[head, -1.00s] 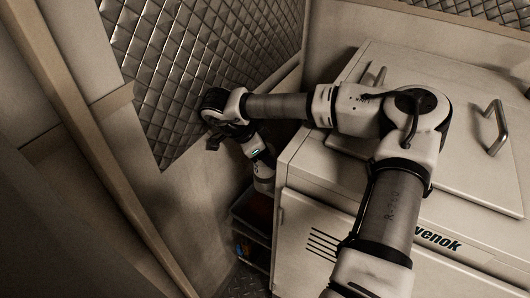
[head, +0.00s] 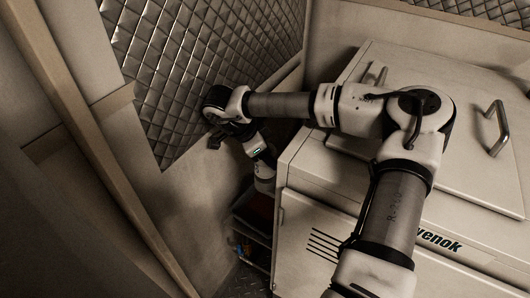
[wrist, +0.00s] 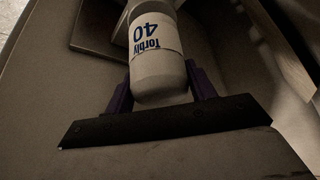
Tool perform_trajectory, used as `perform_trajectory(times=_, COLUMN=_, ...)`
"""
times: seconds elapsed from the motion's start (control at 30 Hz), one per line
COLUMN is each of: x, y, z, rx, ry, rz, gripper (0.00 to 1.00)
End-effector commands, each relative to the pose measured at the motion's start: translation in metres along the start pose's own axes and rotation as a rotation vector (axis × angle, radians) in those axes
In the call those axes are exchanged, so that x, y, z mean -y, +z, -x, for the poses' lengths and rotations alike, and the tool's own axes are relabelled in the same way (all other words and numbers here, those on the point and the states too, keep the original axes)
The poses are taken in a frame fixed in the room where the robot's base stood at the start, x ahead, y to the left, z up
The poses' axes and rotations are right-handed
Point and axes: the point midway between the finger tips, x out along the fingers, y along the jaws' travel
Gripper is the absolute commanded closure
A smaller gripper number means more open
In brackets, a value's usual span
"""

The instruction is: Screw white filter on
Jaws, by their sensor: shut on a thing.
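The white filter (wrist: 159,64) is a white cylinder with blue "Torbly 40" lettering, upside down in the wrist view. My gripper (wrist: 160,84) is shut on it, with one dark purple finger on each side near its rounded lower end. The filter's upper end reaches a pale grey part (wrist: 140,10) at the top edge of the wrist view. I cannot tell whether the two are joined by thread. In the head view my arm bends down at the left of the chiller, and the gripper and filter are hidden there.
The cream chiller cabinet (head: 300,217) stands to the right, with a lid handle (head: 497,128) on top. A quilted metal wall panel (head: 185,60) is close to my elbow at the left. Dark shelves (head: 252,222) sit low in the narrow gap beside the cabinet.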

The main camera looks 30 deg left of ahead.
Motion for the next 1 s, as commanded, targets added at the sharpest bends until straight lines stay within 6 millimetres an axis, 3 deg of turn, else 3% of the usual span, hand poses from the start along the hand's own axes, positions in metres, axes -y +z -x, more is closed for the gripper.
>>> perform_trajectory(times=1.0, x=0.0016, y=-0.0007, z=0.0055, rx=0.0, ry=-0.002, rz=0.002, gripper=0.74)
